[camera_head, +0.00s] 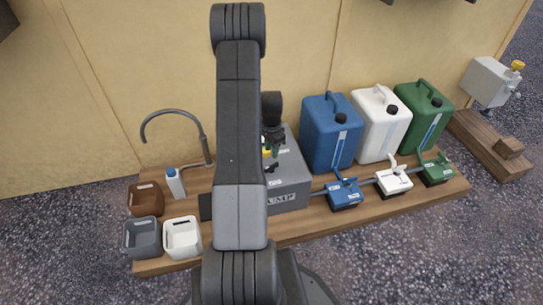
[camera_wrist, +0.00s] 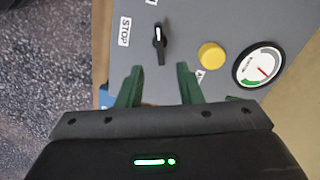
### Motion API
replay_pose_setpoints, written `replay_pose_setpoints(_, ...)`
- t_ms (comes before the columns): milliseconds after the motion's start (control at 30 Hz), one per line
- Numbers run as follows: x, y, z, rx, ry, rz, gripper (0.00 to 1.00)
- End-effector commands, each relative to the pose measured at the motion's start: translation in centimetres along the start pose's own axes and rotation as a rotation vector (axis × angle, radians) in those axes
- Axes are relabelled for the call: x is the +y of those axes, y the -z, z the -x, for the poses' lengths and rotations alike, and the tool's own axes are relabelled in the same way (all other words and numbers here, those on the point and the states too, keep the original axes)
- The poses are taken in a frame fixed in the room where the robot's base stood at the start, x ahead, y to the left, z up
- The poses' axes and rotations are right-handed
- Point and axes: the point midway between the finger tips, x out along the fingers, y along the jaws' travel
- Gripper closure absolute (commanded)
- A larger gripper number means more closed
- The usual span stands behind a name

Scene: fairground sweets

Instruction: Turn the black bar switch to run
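The black bar switch (camera_wrist: 159,44) is on the grey panel of the pump box (camera_head: 292,182). Its bar stands nearly upright in the wrist view, with a white mark near its upper end. A STOP label (camera_wrist: 125,32) lies to its left, and another label at the top edge is cut off. My gripper (camera_wrist: 158,72) is open, its two green fingers apart and empty. The fingertips are below the switch in the picture and not touching it. In the head view my gripper (camera_head: 273,149) is over the box, and my arm hides part of it.
A yellow button (camera_wrist: 211,55) and a round gauge (camera_wrist: 260,65) sit right of the switch. Blue (camera_head: 331,132), white (camera_head: 380,123) and green (camera_head: 424,110) canisters stand right of the box. A curved tap (camera_head: 178,112) and small bins (camera_head: 182,238) are at left.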

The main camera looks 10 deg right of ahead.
Motion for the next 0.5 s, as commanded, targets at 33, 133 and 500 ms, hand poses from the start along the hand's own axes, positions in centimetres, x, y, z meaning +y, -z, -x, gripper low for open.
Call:
replay_pose_setpoints(33,-0.1,0.0,1.5,0.001,0.002,0.000,0.67)
replay_pose_setpoints(133,-0.1,0.0,3.2,0.001,0.002,0.000,0.67)
replay_pose_setpoints(500,0.0,0.0,5.2,0.000,0.000,0.000,0.67)
